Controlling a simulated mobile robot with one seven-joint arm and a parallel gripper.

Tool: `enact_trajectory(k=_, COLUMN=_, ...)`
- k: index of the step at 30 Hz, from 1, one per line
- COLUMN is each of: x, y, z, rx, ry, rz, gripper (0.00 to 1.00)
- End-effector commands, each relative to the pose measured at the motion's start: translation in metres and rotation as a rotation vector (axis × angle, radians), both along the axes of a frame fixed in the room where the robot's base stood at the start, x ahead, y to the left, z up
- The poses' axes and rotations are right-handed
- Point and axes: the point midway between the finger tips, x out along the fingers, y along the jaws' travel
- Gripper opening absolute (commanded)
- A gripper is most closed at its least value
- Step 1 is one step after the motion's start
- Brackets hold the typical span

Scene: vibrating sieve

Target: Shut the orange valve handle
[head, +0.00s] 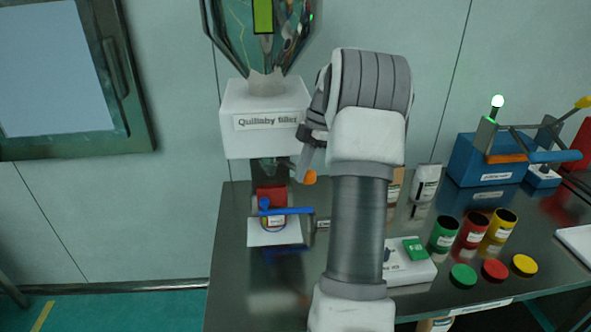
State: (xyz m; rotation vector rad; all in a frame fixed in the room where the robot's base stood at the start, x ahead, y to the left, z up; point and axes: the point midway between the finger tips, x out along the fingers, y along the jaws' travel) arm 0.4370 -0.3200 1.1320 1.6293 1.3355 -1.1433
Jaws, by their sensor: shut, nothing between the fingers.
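A lever with an orange tip (309,177) hangs down at the right side of the white filler box (266,118), under the clear hopper. It looks like the valve handle; its upper end is hidden behind my gripper and wrist. My gripper (312,136) is at the box's right edge, just above the orange tip, largely covered by my own wrist. It is shut with nothing held. I cannot tell whether it touches the lever.
Below the filler spout, a red container (271,194) with a blue handle (287,211) stands on a white base (274,233). To the right are green (444,234), red (471,231) and yellow (499,226) cups with loose lids. A blue box (487,160) with levers stands at the back right.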

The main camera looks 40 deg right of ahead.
Motion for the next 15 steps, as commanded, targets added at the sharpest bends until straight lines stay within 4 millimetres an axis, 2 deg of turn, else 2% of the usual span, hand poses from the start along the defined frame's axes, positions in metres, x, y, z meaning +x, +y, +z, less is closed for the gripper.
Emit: enact_trajectory(k=15, x=-0.0015, y=-0.0072, z=-0.0003, rx=-0.009, ry=-0.001, rz=-0.007, gripper=0.0)
